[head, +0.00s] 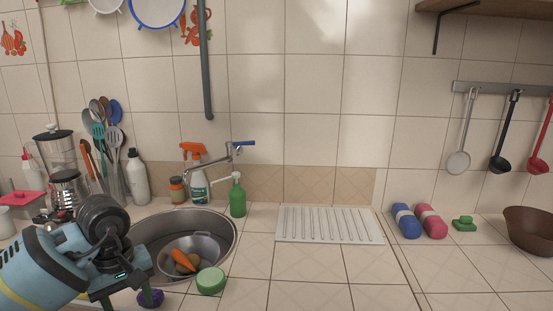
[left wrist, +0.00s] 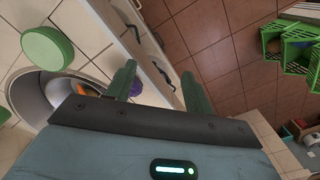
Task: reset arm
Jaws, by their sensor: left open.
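My left arm comes in from the left in the head view, beside the sink. My left gripper (head: 127,292) is low at the sink's front edge, and its fingers point down. In the left wrist view the left gripper (left wrist: 158,85) has its two green fingers apart with nothing between them. A purple thing (head: 150,298) lies close by one fingertip on the counter; it is partly hidden in the left wrist view. My right arm and gripper are not in view.
The sink (head: 222,240) holds a bowl (head: 205,246) with a carrot (head: 182,260). A green round thing (head: 211,281) sits on the counter. A green soap bottle (head: 237,199), a spray bottle (head: 198,180) and a drainer (head: 330,225) stand behind. The counter's middle front is clear. Green crates (left wrist: 297,45) are on the floor.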

